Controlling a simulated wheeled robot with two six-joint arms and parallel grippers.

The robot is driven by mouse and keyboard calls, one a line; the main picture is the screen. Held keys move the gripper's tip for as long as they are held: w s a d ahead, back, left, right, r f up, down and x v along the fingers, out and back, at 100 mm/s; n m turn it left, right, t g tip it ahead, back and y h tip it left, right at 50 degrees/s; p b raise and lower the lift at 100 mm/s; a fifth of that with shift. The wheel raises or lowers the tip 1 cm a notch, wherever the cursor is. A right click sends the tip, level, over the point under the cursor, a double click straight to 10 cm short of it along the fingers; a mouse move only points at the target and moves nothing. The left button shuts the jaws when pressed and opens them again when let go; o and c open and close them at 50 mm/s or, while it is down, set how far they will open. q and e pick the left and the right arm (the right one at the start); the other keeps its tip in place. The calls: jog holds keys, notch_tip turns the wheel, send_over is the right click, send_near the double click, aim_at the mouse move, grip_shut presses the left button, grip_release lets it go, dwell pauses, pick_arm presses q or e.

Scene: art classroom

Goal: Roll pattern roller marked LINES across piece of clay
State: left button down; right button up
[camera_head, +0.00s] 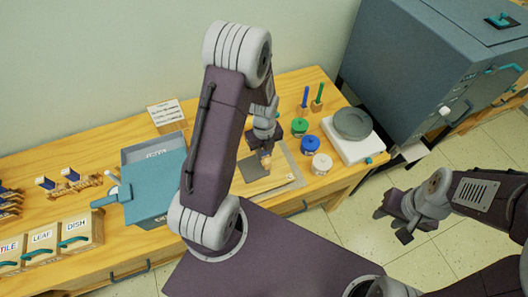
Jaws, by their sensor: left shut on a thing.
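A flat dark grey piece of clay (250,170) lies on a pale board (291,184) on the wooden table. My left gripper (266,147) points down over the clay's right part and is shut on a small tan roller (266,162). The roller is at the clay; I cannot tell whether it touches it. Its marking cannot be read, and my gripper hides part of it. My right gripper (391,225) is open and empty, off the table to the right above the floor.
Green (299,126), blue (310,144) and white (321,163) jars stand right of the board. A round grey plate (352,124) sits on a white block. A blue-lidded bin (152,180), rollers on a rack (72,182) and labelled boxes are left. A grey kiln-like cabinet (395,75) stands right.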

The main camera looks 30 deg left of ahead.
pick_arm(q)
jog(key=shift+f+b, duration=0.4)
jog(key=shift+f, duration=0.2)
dwell(0.5)
jog(key=shift+r, duration=0.1)
jog(key=shift+w+d, duration=0.2)
jog(key=shift+w, duration=0.05)
jog(key=shift+s+a, duration=0.1)
